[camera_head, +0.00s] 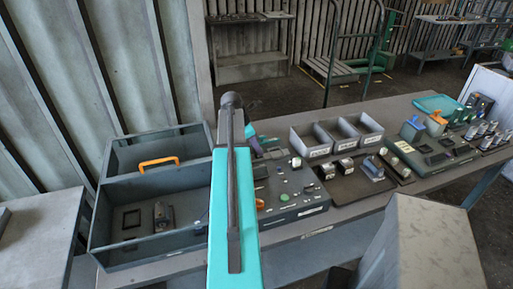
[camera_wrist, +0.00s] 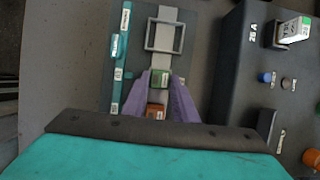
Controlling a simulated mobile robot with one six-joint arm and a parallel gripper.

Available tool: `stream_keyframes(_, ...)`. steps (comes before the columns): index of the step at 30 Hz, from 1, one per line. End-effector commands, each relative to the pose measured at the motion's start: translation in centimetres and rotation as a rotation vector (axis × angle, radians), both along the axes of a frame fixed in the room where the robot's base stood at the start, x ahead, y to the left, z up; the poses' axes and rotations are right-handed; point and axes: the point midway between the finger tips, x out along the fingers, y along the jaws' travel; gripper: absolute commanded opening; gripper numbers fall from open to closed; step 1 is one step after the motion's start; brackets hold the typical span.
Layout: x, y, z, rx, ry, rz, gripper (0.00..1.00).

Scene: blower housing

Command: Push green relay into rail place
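The green relay (camera_wrist: 160,78) shows in the wrist view between the tips of my gripper's purple fingers (camera_wrist: 160,82). The fingers close in on its left and right sides with no clear gap, so my gripper looks shut on it. A grey rail (camera_wrist: 167,14) runs up the picture beyond the relay and carries a square, open grey frame (camera_wrist: 165,36). I cannot tell whether the relay touches the rail.
A red-brown block (camera_wrist: 156,111) lies between the fingers' bases in the wrist view. Teal strips (camera_wrist: 121,50) run left of the rail. A dark panel (camera_wrist: 240,70) with buttons stands at the right. In the head view a grey open box (camera_head: 125,180) is left of my arm; grey bins (camera_head: 310,142) stand right.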

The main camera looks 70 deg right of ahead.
Motion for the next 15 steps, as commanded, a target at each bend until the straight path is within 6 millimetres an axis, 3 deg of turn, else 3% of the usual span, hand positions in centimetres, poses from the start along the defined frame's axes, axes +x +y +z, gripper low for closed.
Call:
stream_keyframes(1,0.01,0.01,0.00,0.000,0.000,0.000,0.35)
stream_keyframes(3,0.01,0.01,0.00,0.000,0.000,0.000,0.45)
stream_keyframes(15,0.09,0.05,0.16,0.000,0.000,0.000,0.45)
